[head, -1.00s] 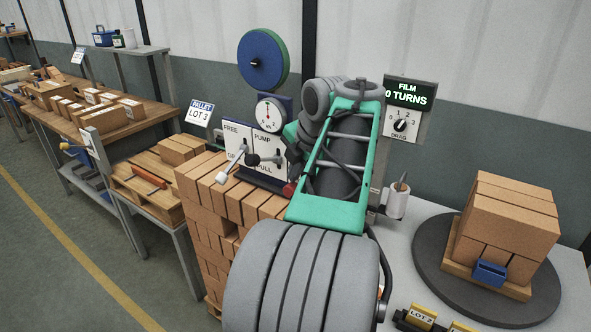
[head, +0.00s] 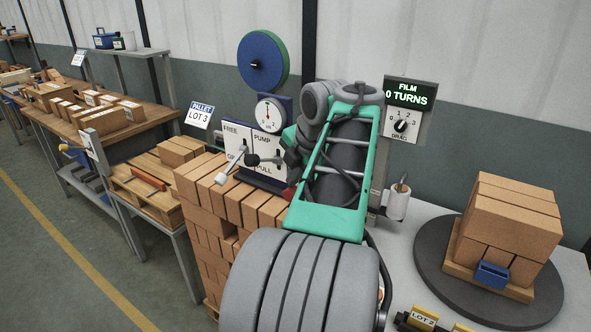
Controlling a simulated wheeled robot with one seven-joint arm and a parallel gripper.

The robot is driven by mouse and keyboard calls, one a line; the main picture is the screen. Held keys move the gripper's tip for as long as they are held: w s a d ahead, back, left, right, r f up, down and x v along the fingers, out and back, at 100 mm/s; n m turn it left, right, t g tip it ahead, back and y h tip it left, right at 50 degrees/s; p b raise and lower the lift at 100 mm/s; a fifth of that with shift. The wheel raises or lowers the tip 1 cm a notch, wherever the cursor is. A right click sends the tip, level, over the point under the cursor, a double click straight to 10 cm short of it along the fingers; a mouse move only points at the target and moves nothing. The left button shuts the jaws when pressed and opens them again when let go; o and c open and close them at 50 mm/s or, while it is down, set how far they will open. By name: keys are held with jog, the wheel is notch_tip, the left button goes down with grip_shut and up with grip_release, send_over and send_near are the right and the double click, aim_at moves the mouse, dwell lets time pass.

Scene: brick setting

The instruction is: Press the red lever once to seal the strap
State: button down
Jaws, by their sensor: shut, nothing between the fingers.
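A strapping station stands in the middle, with a white panel (head: 235,141) marked FREE and PUMP, a round dial (head: 268,112) above it and a blue-green reel (head: 262,61) at the top. A white-ended handle (head: 227,169) and a black-knobbed handle (head: 254,160) stick out from the panel. A small red part (head: 289,193), possibly the red lever, shows at the left edge of my arm and is mostly hidden. My gripper is hidden behind my own arm links, so its contact with the lever cannot be seen.
A brick stack (head: 213,210) stands below the panel. At right, a dark turntable (head: 435,270) holds a brick pack with a blue clip (head: 492,273). A film display (head: 409,93) reads 0 TURNS. A pallet table (head: 145,201) and a workbench (head: 150,116) are at left.

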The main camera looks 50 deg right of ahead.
aim_at(288, 195)
jog(key=shift+s+a+f+b, duration=0.1)
jog(key=shift+a+f+b, duration=0.3)
jog(key=shift+f+b, duration=0.45)
jog(key=shift+w+a+f+b, duration=0.1)
jog(key=shift+a+f+b, duration=0.25)
jog(key=shift+f+b, duration=0.45)
jog(key=shift+s+a+f+b, duration=0.1)
jog(key=shift+a+f+b, duration=0.3)
jog(key=shift+f+b, duration=0.45)
dwell(2.0)
jog(key=shift+r, duration=0.25)
jog(key=shift+d+r+p, duration=0.1)
jog(key=shift+r+p, duration=0.25)
jog(key=shift+r, duration=0.15)
jog(key=d+r+p, duration=0.5)
jog(key=r+p, duration=0.4)
jog(key=shift+w, duration=0.25)
dwell(0.6)
jog(key=shift+r, duration=0.15)
jog(key=r+p, duration=0.1)
jog(key=d+r+p, duration=0.1)
jog(key=r+p, duration=0.1)
jog(key=d+r+p, duration=0.1)
jog(key=p, duration=0.1)
jog(key=shift+w+r, duration=0.1)
jog(key=shift+r, duration=0.05)
